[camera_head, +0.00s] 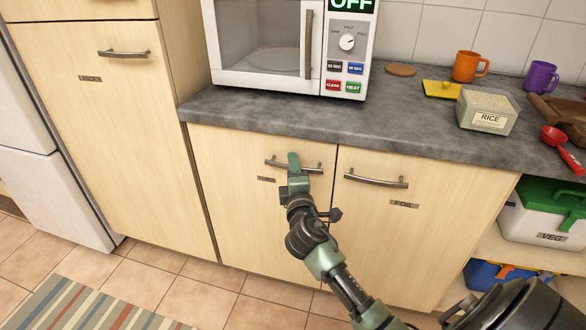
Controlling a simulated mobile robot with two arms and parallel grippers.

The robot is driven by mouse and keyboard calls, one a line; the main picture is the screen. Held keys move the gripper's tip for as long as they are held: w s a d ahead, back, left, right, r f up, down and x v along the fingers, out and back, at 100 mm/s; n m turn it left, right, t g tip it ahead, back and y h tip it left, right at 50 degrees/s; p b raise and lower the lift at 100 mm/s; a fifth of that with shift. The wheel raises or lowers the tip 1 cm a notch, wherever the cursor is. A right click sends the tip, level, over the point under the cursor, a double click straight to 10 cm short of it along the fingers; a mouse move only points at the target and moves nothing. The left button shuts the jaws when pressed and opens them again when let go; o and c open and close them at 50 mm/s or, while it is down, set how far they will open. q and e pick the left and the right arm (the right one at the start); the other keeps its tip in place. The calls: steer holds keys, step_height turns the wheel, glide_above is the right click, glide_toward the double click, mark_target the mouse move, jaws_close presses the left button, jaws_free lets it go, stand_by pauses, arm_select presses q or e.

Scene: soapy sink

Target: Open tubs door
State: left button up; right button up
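A pale wood cabinet door (232,200) sits under the counter below the microwave and looks shut. Its small label (266,179) is partly covered by my gripper and hard to read. Its metal bar handle (312,169) runs across near the top right of the door. My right gripper (294,162) reaches in from the lower right, and its green fingertip overlaps the handle's middle. I cannot tell whether the fingers close around the bar. My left gripper is not in view.
The neighbouring door (410,240), labelled FOIL, has its own handle (376,181) to the right. A tall LARDER door (95,130) stands left. Above are the counter (270,116) and microwave (258,45). A VEG tub (540,222) sits on an open shelf at right. A striped rug (85,308) lies lower left.

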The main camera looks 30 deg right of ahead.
jaws_close()
steer(key=shift+f, duration=0.1)
stand_by(1.2)
